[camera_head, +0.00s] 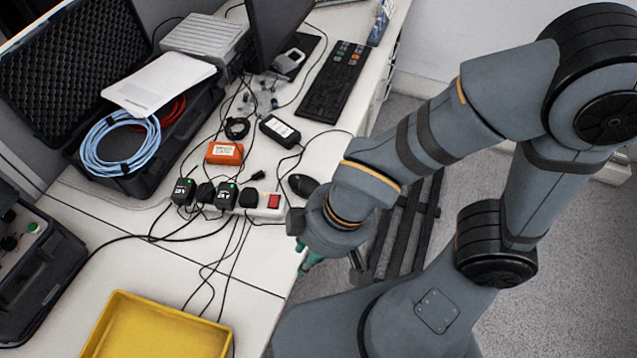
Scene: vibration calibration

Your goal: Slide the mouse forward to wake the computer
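The black mouse (302,185) lies on the white table near its right edge, just left of my arm's wrist. Its cable runs up past the black power adapter. The computer's dark screen or lid (274,28) stands at the top of the table, seen at a steep angle; its display face is hidden. My gripper (308,262) hangs at the table's edge, below the mouse in the picture and apart from it. Its greenish fingertips show only partly under the wrist, so its opening is unclear.
A power strip (270,203) with several plugs lies left of the mouse. An open black case (150,185) holds blue cable. A yellow tray (160,325) stands at lower left. Loose cables cross the table.

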